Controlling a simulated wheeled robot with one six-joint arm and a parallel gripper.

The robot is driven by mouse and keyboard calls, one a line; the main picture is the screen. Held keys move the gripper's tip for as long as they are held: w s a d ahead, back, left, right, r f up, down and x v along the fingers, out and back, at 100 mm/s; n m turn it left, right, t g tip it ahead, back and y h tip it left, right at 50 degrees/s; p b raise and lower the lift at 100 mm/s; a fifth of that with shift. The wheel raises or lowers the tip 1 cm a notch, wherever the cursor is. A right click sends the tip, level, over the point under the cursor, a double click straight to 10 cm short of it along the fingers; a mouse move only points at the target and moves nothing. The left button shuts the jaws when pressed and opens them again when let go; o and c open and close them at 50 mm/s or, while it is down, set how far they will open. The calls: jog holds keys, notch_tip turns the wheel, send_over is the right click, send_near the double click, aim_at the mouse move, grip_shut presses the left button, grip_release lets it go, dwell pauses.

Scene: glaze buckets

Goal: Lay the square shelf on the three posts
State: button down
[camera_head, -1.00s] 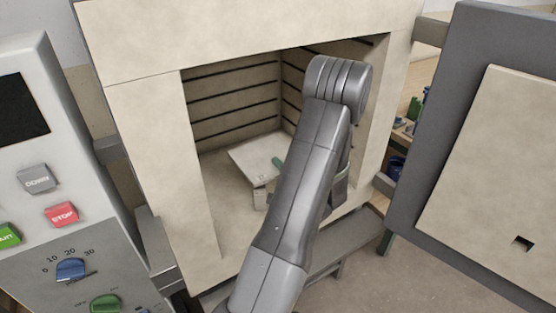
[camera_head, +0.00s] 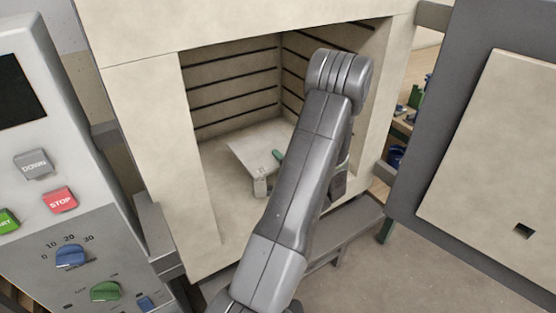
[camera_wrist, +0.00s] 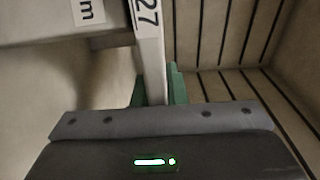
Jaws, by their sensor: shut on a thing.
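The pale square shelf (camera_head: 255,150) is inside the kiln chamber, roughly level. My gripper, with green fingers (camera_wrist: 157,88), is shut on its near edge; one green fingertip (camera_head: 278,155) shows on top of the shelf in the head view. In the wrist view the shelf edge (camera_wrist: 148,50) carries a "27" label. A grey post (camera_wrist: 45,30) with an "m" label meets the shelf's underside there or comes very close; contact is unclear. A post (camera_head: 261,184) shows below the shelf's front corner in the head view. The other posts are hidden by the shelf and my arm.
The kiln's front frame (camera_head: 140,110) surrounds the opening, with grooved walls (camera_head: 235,85) close behind the shelf. The open door (camera_head: 480,160) stands at right. A control panel (camera_head: 70,210) stands at left. Bare kiln floor (camera_head: 222,205) lies left of the post.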

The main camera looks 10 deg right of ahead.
jog(key=shift+f, duration=0.1)
jog(key=c, duration=1.9)
grip_release()
jog(key=shift+f+b, duration=0.1)
jog(key=shift+b, duration=0.2)
jog(key=o, duration=0.4)
jog(key=shift+o, duration=0.2)
jog(key=shift+r+p, duration=0.75)
jog(key=shift+p, duration=0.45)
jog(key=b+v, duration=0.3)
jog(key=v, duration=0.9)
jog(key=shift+f, duration=0.3)
